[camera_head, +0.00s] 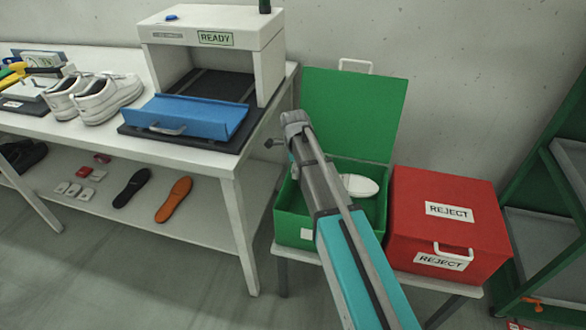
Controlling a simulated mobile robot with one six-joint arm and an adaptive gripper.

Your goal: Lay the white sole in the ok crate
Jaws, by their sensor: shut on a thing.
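The ok crate (294,229) is the green box with its lid raised at the back; my arm hides most of the white label on its front. The white sole (361,186) shows to the right of my arm, within the crate's opening; its left part is hidden behind the arm. I cannot tell whether it touches the crate floor. My gripper (293,160) is over the left part of the crate, shut on the sole, with its fingers mostly hidden behind my arm.
A closed red reject box (418,205) stands right of the crate on the same low stand. On the left, a table (185,147) carries a white READY machine (213,24), a blue tray (190,112) and white shoes (107,95). A green rack (550,215) is at far right.

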